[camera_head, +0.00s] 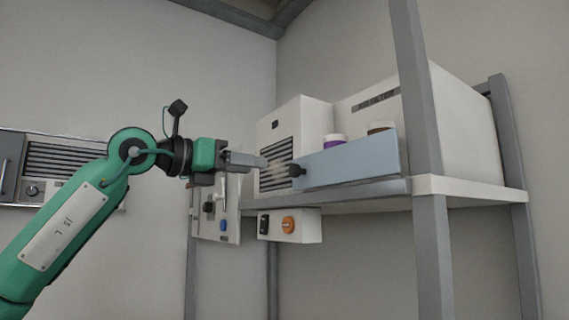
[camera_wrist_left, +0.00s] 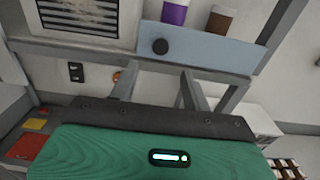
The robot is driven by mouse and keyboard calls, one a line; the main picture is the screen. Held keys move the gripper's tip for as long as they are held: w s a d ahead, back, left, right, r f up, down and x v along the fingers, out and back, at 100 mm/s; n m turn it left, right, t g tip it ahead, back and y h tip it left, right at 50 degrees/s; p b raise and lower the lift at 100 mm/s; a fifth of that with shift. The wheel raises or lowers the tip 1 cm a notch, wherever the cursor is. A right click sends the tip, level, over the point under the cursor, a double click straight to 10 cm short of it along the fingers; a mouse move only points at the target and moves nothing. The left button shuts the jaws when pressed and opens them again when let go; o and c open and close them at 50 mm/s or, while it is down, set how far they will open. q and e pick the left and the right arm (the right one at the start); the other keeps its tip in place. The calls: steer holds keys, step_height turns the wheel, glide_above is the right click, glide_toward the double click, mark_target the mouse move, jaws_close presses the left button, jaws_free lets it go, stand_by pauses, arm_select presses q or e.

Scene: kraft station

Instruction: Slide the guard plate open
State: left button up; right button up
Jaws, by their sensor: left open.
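The guard plate (camera_head: 350,163) is a pale blue panel along the front of the shelf, with a dark round knob (camera_head: 296,170) at its left end. In the left wrist view the plate (camera_wrist_left: 215,50) and its knob (camera_wrist_left: 160,46) lie ahead of the fingers. Behind the plate stand a purple-labelled jar (camera_head: 333,141) and a brown jar (camera_head: 381,128), their lower parts hidden. My left gripper (camera_head: 262,162) is open, its fingers pointing at the knob from the left. I cannot tell any contact; in the wrist view (camera_wrist_left: 158,76) the knob is just beyond the fingertips. My right gripper is not in view.
A white vented box (camera_head: 290,130) stands on the shelf left of the plate. A control box with an orange knob (camera_head: 288,225) hangs under the shelf (camera_head: 470,188). A grey upright post (camera_head: 415,90) stands at the plate's right end. A panel with switches (camera_head: 215,210) is below the gripper.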

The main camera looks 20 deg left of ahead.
mark_target(292, 171)
arm_select(q)
steer(key=p+x, duration=0.3)
steer(key=x, duration=0.5)
steer(key=shift+r, duration=0.1)
steer(key=shift+w+d, duration=0.35)
steer(key=shift+w, duration=0.1)
jaws_close()
